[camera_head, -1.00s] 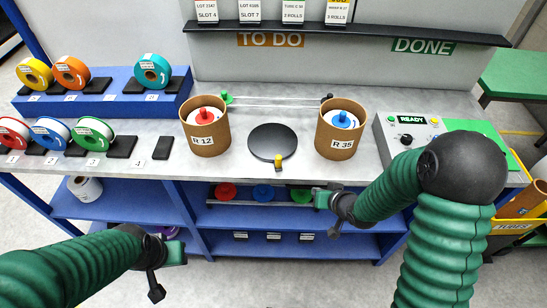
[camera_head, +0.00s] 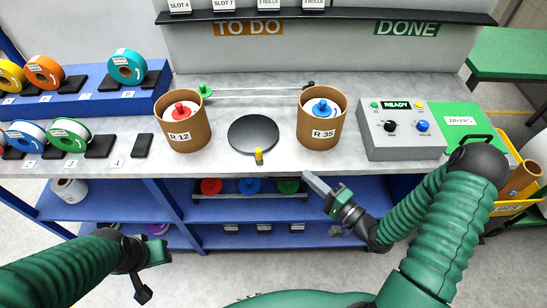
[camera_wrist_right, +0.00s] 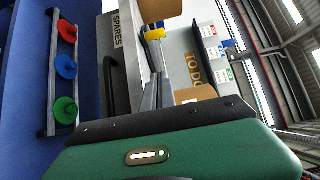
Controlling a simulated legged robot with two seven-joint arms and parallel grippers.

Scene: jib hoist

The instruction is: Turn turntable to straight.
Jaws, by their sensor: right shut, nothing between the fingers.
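The turntable (camera_head: 253,132) is a flat black disc on the grey worktop. Its yellow tab (camera_head: 258,156) is on the disc's front edge, facing me; a yellow piece that looks like this tab (camera_wrist_right: 155,34) also shows beyond the fingertips in the right wrist view. My right gripper (camera_head: 309,177) is shut and empty, in front of the worktop's front edge, to the right of the tab and apart from it. My left gripper (camera_head: 160,252) hangs low at the left, away from the turntable; its fingers do not show clearly.
Brown tubs R 12 (camera_head: 184,128) and R 35 (camera_head: 321,128) stand left and right of the turntable. Thin rods (camera_head: 255,91) run behind it. A grey control box (camera_head: 403,140) stands at right. Coloured tape rolls stand at left. A blue shelf (camera_head: 270,211) lies below the worktop.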

